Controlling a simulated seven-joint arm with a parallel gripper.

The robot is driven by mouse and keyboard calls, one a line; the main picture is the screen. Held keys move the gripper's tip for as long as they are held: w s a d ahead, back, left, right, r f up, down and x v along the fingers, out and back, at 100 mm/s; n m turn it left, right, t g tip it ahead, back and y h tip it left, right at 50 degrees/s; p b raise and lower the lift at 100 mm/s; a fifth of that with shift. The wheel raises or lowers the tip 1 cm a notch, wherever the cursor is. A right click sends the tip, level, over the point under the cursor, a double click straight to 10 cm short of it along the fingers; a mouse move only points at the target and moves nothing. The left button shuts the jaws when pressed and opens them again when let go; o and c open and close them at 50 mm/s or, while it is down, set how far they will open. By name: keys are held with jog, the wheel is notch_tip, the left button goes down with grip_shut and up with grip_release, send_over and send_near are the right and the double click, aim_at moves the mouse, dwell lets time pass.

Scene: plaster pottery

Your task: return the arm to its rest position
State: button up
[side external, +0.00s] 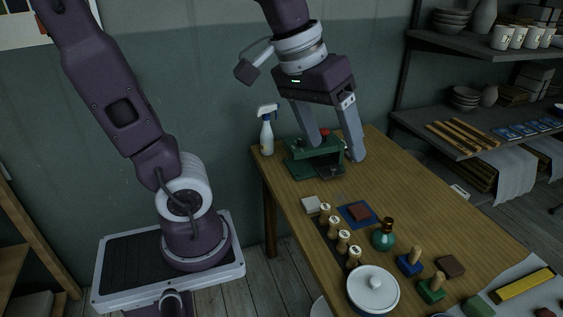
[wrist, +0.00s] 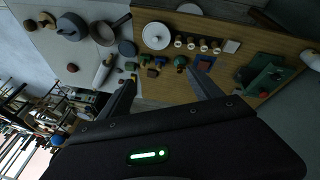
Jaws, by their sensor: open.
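My gripper (side external: 335,150) hangs above the far end of the wooden table, its two long fingers spread apart with nothing between them. In the side view its fingers overlap a green press-like device (side external: 312,172) that has a red knob; I cannot tell the exact gap between them. In the wrist view the gripper (wrist: 160,80) also shows open, both fingers separated, with the table spread out beyond them. My arm rises from its base at the left of the side view.
A spray bottle (side external: 267,136) stands by the green device. Several cork-topped stamps (side external: 342,240), a blue mat (side external: 352,219), a teal bottle (side external: 384,237) and a lidded white pot (side external: 373,288) stand nearer. Shelves with crockery (side external: 480,62) are at the right.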

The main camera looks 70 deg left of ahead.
jog(key=s+d+f+m+t+y, duration=0.1)
jog(key=s+m, duration=0.3)
jog(key=s, duration=0.5)
jog(key=shift+f, duration=0.75)
jog(key=shift+w, duration=0.1)
dwell(0.7)
